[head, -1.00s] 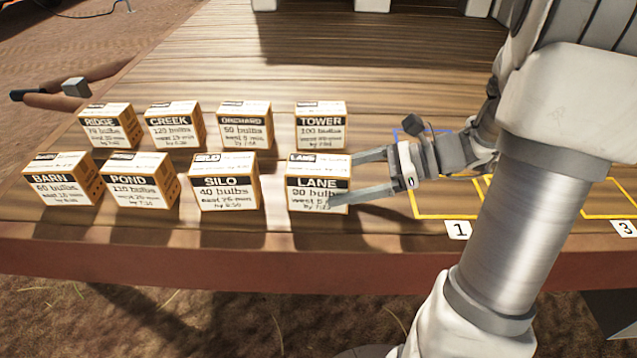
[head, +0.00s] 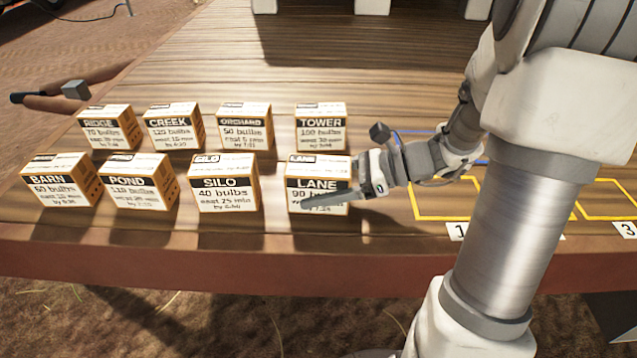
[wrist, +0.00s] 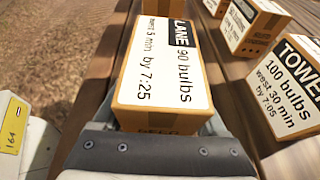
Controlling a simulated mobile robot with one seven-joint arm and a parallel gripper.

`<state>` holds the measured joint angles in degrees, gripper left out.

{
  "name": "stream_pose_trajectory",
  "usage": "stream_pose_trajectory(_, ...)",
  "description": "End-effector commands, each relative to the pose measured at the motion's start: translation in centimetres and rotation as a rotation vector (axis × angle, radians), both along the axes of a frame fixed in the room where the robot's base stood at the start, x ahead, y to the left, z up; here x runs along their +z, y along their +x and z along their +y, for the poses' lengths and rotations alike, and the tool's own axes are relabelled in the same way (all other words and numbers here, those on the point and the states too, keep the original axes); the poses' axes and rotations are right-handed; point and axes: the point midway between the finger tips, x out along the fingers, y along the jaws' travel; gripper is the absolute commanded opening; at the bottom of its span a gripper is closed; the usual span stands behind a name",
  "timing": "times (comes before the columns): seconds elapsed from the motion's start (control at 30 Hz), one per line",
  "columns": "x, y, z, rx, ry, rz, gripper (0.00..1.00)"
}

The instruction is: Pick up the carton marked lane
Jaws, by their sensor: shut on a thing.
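The LANE carton (head: 318,170) is a small tan box with a white label and a dark band, at the right end of the front row on the wooden deck. Its label reads 90 bulbs in the wrist view (wrist: 180,62). My gripper (head: 340,190) reaches in from the right and is shut on this carton, with one finger across its front face. The far finger is hidden behind the carton. The carton stands upright, and I see no clear gap under it.
The SILO carton (head: 224,185) stands just left, with POND (head: 140,185) and BARN (head: 62,183) beyond. TOWER (head: 321,130) stands close behind; ORCHARD (head: 244,127), CREEK (head: 174,129) and RIDGE (head: 110,130) continue that row. Yellow-outlined spaces (head: 440,217) lie to the right. The deck's front edge (head: 250,260) is near.

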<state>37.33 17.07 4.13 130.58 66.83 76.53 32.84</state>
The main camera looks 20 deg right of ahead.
Motion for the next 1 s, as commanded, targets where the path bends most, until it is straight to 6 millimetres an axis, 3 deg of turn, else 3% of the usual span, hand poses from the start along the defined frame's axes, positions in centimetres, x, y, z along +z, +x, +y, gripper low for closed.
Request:
stream_pose_trajectory(0.03, 0.0, 0.0, 0.0, 0.000, 0.000, 0.000, 0.28)
stream_pose_trajectory(0.2, 0.0, 0.0, 0.0, 0.000, 0.000, 0.000, 0.00)
stream_pose_trajectory(0.67, 0.8, 0.0, 0.0, 0.001, -0.001, -0.004, 0.00)
stream_pose_trajectory(0.9, 4.6, 0.1, 0.0, 0.000, -0.003, -0.008, 0.00)
stream_pose_trajectory(1.0, 5.6, 1.2, -1.9, -0.003, -0.002, -0.005, 0.00)
